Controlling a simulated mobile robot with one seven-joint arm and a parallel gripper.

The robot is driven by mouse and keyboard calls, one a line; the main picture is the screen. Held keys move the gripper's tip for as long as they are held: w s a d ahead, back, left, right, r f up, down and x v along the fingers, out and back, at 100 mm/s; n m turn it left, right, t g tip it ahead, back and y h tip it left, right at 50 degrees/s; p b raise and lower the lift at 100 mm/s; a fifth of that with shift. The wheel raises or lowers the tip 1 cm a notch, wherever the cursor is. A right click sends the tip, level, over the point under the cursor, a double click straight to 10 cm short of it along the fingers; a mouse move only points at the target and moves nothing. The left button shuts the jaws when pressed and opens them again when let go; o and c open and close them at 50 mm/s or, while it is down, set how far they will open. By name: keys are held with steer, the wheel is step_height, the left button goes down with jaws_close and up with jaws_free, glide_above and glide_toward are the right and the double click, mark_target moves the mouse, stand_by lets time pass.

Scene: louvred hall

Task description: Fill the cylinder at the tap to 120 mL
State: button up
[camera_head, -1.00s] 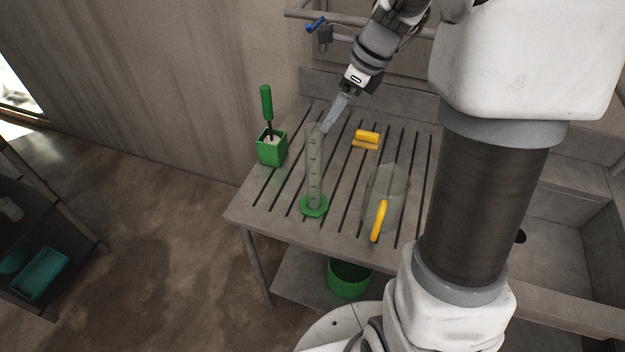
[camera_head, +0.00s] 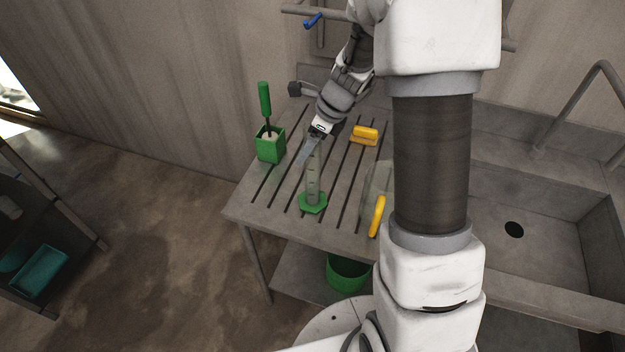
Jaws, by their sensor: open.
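The clear graduated cylinder (camera_head: 313,185) stands upright on its green hexagonal base on the slatted grey drainboard (camera_head: 262,217). My gripper (camera_head: 307,155) is open at the cylinder's upper part, with its fingers pointing down. The fingers hide the cylinder's top, and I cannot tell whether they are around it or just beside it. No water level can be made out in the cylinder. A grey tap pipe (camera_head: 581,92) rises behind the sink basin (camera_head: 540,250) at the right.
A clear jug with a yellow handle (camera_head: 377,216) stands right of the cylinder, partly hidden by my arm. A yellow brush (camera_head: 364,136) lies behind. A green holder (camera_head: 270,146) with a green-handled brush stands left. A green bucket (camera_head: 347,274) is below.

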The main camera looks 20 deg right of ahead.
jaws_close()
stand_by(0.4)
